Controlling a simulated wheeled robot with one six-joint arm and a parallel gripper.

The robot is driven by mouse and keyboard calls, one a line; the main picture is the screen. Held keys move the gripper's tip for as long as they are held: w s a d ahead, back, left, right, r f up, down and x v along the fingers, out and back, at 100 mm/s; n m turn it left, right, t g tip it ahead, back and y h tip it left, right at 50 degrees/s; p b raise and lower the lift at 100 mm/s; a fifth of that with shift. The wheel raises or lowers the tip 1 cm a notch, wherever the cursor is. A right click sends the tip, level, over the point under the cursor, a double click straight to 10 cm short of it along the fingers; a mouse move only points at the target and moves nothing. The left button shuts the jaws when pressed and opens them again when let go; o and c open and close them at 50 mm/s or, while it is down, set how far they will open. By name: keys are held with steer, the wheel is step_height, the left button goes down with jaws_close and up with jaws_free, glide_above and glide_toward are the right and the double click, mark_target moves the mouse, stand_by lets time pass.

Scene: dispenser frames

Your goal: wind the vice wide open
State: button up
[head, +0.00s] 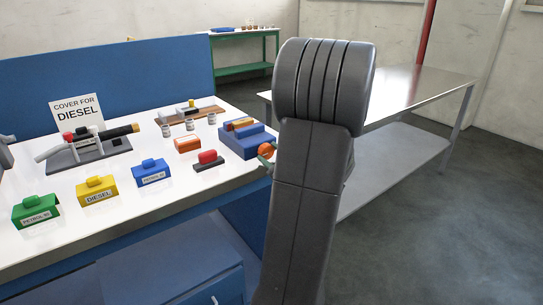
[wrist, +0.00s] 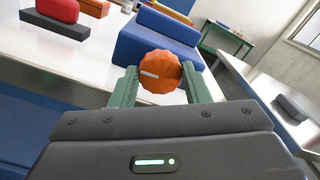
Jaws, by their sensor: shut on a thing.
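The blue vice (head: 243,145) stands at the right end of the white bench, with orange and yellow pieces on its top. It also shows in the wrist view (wrist: 140,42). Its round orange knob (wrist: 160,72) faces me, with a pale mark on its face. The knob shows in the head view too (head: 266,151), partly hidden by my arm. My gripper (wrist: 160,85) has its two green fingers on the left and right sides of the knob and is shut on it. How wide the vice jaws stand cannot be told.
On the bench (head: 120,215) are green (head: 36,211), yellow (head: 97,191) and blue (head: 151,173) labelled covers, a red-topped block (head: 207,160), small jars and a sign reading "COVER FOR DIESEL" (head: 77,110). A metal table (head: 415,90) stands behind my arm. The floor at right is clear.

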steer(key=o, duration=1)
steer(key=shift+c, duration=0.2)
steer(key=v, duration=1.4)
steer(key=shift+w, duration=0.1)
steer(key=x, duration=1.4)
